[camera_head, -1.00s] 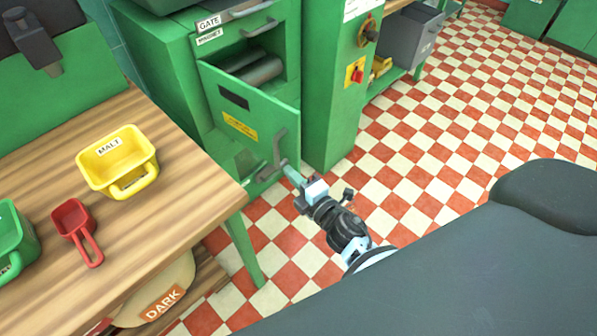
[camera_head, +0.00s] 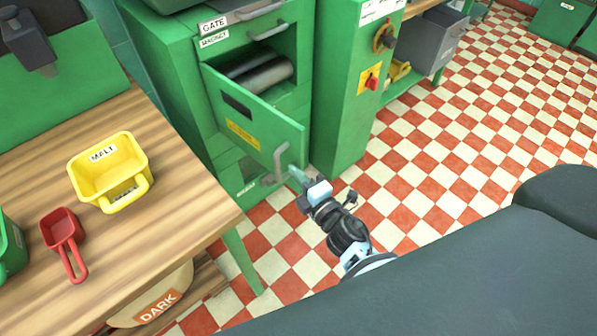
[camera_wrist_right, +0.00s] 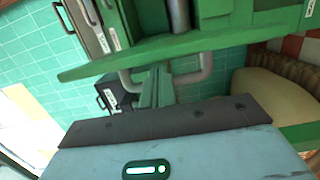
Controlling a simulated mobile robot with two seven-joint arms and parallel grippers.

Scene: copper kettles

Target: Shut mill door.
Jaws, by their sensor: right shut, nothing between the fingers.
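The mill door (camera_head: 252,118) is a green panel with a black plate and a yellow label. It stands ajar on the green mill, with rollers (camera_head: 262,76) showing in the gap above it. A grey bent handle (camera_head: 280,158) is near its free edge. My right gripper (camera_head: 294,172) is shut and empty, its tip just right of the handle's lower part; I cannot tell if they touch. In the right wrist view the shut fingers (camera_wrist_right: 156,86) point toward the green door edge (camera_wrist_right: 190,42), with grey handle pieces beside them. My left gripper is out of view.
A wooden table (camera_head: 165,190) at left holds a yellow malt scoop (camera_head: 108,172) and a red scoop (camera_head: 63,235). A green switch cabinet (camera_head: 345,110) stands right of the mill. Checkered floor (camera_head: 440,150) is clear to the right.

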